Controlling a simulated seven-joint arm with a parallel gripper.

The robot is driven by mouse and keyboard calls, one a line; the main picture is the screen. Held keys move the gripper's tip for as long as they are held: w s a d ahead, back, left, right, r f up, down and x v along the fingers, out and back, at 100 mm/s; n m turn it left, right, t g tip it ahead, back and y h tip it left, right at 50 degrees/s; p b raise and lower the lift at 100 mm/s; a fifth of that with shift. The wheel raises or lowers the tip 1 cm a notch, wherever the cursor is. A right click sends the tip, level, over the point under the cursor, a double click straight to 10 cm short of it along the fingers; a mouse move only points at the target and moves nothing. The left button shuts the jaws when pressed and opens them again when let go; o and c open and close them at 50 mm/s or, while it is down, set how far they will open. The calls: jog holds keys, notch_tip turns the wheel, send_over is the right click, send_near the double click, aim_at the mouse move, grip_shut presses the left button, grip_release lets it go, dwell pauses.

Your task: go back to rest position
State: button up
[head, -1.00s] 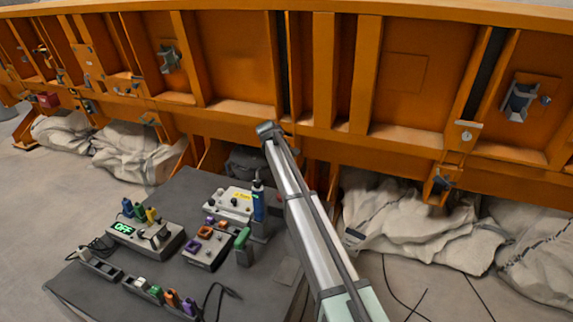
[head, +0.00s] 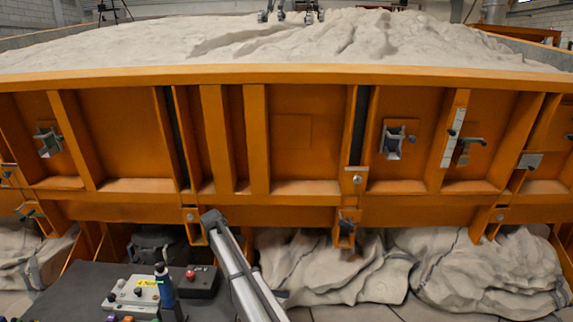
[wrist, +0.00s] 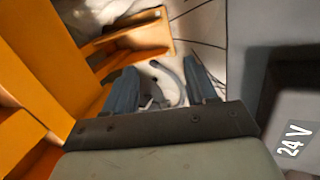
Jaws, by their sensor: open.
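My gripper (wrist: 158,88) shows in the wrist view with its two blue-grey fingers apart and nothing held between them. An orange frame lies to its left in that view, and a grey box marked "24 V" (wrist: 292,140) is close on its right. In the head view a grey and silver arm-like part (head: 245,275) rises from the bottom edge toward the orange wall; I do not make out the gripper fingers there. The orange sandbed wall (head: 290,130) spans the head view, with pale sand (head: 330,35) behind it.
A dark table (head: 60,290) at the lower left carries a white control box (head: 130,295), a blue bottle-like tool (head: 166,290) and a dark box with a red button (head: 198,282). Pale sacks (head: 480,270) lie under the wall at the right. Brackets stick out from the wall.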

jog(key=w+d+f+m, duration=0.1)
jog(key=d+f, duration=0.3)
jog(key=d, duration=0.2)
jog(key=w+d+f, duration=0.1)
jog(key=d+f, duration=0.2)
jog(key=d, duration=0.3)
jog(key=s+d+f+m+g, duration=0.2)
jog(key=s+d+f+m, duration=0.1)
jog(key=s+d+f, duration=1)
jog(key=s+d+f+m+g, duration=0.1)
jog(key=s+d+f+m, duration=0.15)
jog(key=s+f, duration=0.4)
jog(key=s+d+f+m+g, duration=0.1)
jog(key=s+d+f+g, duration=0.2)
jog(key=s, duration=0.6)
jog(key=s+d+f+m, duration=0.2)
jog(key=s+d+f, duration=0.3)
jog(key=s, duration=0.2)
jog(key=s+d+f+m+g, duration=0.1)
jog(key=s+d+m+g, duration=0.1)
jog(key=s, duration=1.6)
jog(key=s+d+f+m+g, duration=0.1)
jog(key=s+d+m+g, duration=0.2)
jog(key=s, duration=1.6)
jog(key=d+m, duration=0.2)
jog(key=d, duration=0.1)
jog(key=shift+s+g+y, duration=0.25)
jog(key=shift+g+y, duration=0.05)
jog(key=shift+y, duration=0.1)
